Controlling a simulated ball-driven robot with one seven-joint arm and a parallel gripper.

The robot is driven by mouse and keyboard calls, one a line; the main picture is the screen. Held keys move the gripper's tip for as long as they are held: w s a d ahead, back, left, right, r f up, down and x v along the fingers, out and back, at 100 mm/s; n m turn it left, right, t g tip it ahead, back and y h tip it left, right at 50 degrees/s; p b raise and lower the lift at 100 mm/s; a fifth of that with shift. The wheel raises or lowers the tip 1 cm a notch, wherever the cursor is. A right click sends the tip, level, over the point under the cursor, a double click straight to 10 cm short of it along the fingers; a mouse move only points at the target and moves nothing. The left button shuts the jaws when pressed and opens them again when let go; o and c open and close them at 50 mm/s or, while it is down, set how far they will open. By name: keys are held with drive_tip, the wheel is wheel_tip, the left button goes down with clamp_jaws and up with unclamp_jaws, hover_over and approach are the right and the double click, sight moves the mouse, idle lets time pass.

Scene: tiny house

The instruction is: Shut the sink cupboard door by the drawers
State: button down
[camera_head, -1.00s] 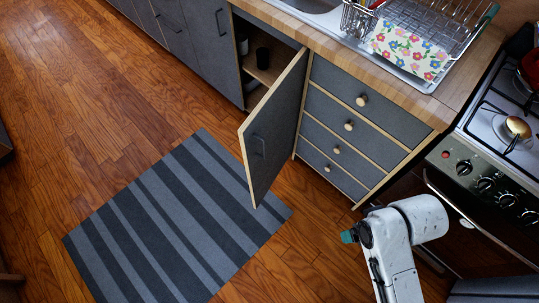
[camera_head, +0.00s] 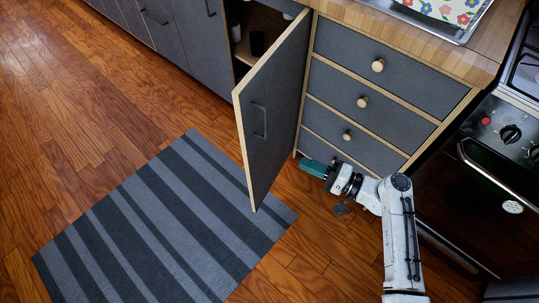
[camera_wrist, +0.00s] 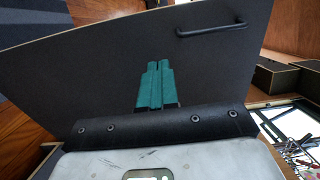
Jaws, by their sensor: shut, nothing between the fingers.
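The sink cupboard door (camera_head: 272,115) is a grey panel with pale wood edges and a dark bar handle (camera_head: 260,121). It stands wide open, swung out over the floor, hinged beside the drawers (camera_head: 368,100). My gripper (camera_head: 306,164) has green fingers and is low, just right of the door and in front of the bottom drawer. In the wrist view the shut fingers (camera_wrist: 158,66) point at the door's grey face (camera_wrist: 95,70), with the handle (camera_wrist: 210,30) to the upper right. I cannot tell whether the fingertips touch the door.
The open cupboard (camera_head: 262,35) holds a dark cup (camera_head: 257,43). A striped rug (camera_head: 165,220) lies below the door. The oven (camera_head: 480,190) stands at the right, close to my arm. Wood floor at the left is clear.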

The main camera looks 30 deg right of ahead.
sight(254, 142)
drive_tip(key=x, duration=1.3)
drive_tip(key=shift+w+a, duration=0.25)
drive_tip(key=shift+w, duration=0.1)
